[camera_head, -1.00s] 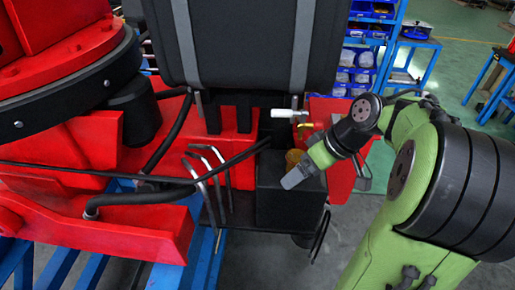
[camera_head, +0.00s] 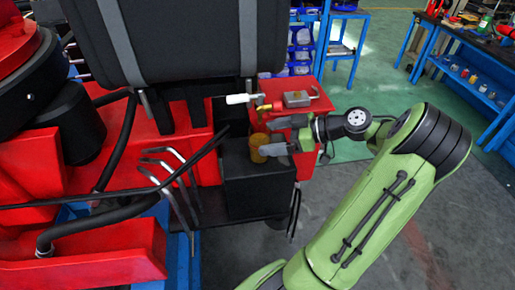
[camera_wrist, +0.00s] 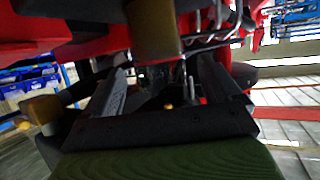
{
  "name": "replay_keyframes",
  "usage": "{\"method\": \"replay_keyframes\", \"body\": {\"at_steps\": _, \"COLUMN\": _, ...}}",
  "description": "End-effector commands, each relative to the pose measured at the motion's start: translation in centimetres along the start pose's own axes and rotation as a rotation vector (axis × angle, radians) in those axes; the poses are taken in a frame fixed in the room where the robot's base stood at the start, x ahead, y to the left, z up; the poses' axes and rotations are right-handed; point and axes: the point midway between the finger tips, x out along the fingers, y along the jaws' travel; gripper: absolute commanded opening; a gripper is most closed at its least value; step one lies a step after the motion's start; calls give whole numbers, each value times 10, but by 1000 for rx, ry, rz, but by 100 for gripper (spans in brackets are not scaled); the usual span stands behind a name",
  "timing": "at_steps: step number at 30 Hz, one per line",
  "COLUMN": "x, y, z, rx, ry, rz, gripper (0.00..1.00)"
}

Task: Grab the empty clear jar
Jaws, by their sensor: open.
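An amber-brown, jar-like cylinder (camera_head: 256,146) stands upright on a black box (camera_head: 255,188) at the side of the red machine. I see no plainly colourless jar, and I cannot tell whether this one is empty. My gripper (camera_head: 270,137) is open beside the cylinder's right side, with its lower finger partly in front of it. I cannot tell whether they touch. In the wrist view my two open fingers (camera_wrist: 165,82) show, and a brownish cylinder (camera_wrist: 155,32) shows at the top centre.
A white-handled valve (camera_head: 240,99) sits just above and behind the cylinder. A grey metal piece (camera_head: 297,99) lies on the red surface behind my gripper. Bent metal rods (camera_head: 172,180) and black hoses are left of the box.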

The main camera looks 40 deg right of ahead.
Motion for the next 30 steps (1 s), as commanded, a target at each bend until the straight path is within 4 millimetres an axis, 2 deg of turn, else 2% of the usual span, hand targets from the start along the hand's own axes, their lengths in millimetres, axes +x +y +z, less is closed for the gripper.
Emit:
{"method": "replay_keyframes", "body": {"at_steps": 10, "x": 54, "y": 0, "z": -4, "rx": 1, "ry": -1, "rz": -3, "gripper": 91}}
{"method": "replay_keyframes", "body": {"at_steps": 18, "x": 60, "y": 0, "z": -3, "rx": 1, "ry": -2, "rz": 2, "gripper": 91}}
{"method": "replay_keyframes", "body": {"at_steps": 30, "x": 59, "y": 0, "z": -3, "rx": 1, "ry": -2, "rz": 1, "gripper": 29}}
